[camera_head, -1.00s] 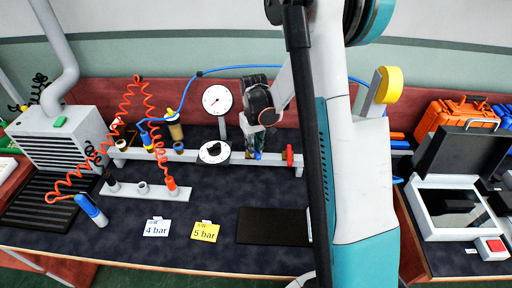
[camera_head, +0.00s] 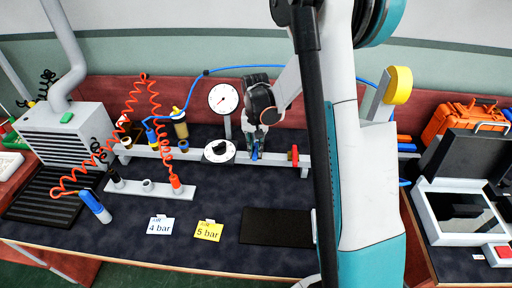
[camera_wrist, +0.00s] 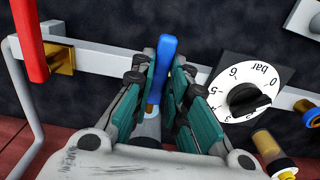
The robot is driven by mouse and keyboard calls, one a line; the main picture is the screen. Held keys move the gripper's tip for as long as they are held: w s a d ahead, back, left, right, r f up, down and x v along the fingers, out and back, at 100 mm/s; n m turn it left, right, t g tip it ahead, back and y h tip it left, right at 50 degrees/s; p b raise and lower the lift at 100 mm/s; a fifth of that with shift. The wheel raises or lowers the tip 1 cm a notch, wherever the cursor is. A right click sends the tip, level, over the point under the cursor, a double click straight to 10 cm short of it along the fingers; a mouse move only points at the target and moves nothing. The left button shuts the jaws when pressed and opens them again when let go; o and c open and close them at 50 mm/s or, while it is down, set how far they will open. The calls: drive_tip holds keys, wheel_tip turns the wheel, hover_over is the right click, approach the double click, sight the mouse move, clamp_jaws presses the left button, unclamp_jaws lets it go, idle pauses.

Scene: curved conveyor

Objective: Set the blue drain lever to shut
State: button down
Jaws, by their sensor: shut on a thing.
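The blue drain lever (camera_head: 254,154) is on the grey pipe rail (camera_head: 275,158), between the round black-and-white dial (camera_head: 219,151) and the red lever (camera_head: 294,155). In the wrist view the blue lever (camera_wrist: 166,62) stands between the teal-padded fingers of my gripper (camera_wrist: 163,92), its end reaching past them and its brass base partly hidden. My gripper (camera_head: 258,142) is shut on the blue lever, coming down from above and behind it. The red lever (camera_wrist: 30,40) is at the left in the wrist view.
The dial (camera_wrist: 248,92) is close beside my fingers. A pressure gauge (camera_head: 223,98) stands behind the rail. A red coiled hose (camera_head: 130,105) is at left. Cards (camera_head: 208,230) and a black mat (camera_head: 275,227) lie in front; the bench between is clear.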

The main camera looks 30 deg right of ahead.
sight(255, 150)
idle(0.3)
drive_tip(key=c, duration=1.6)
unclamp_jaws()
drive_tip(key=shift+o, duration=0.2)
wheel_tip(255, 150, up, 12)
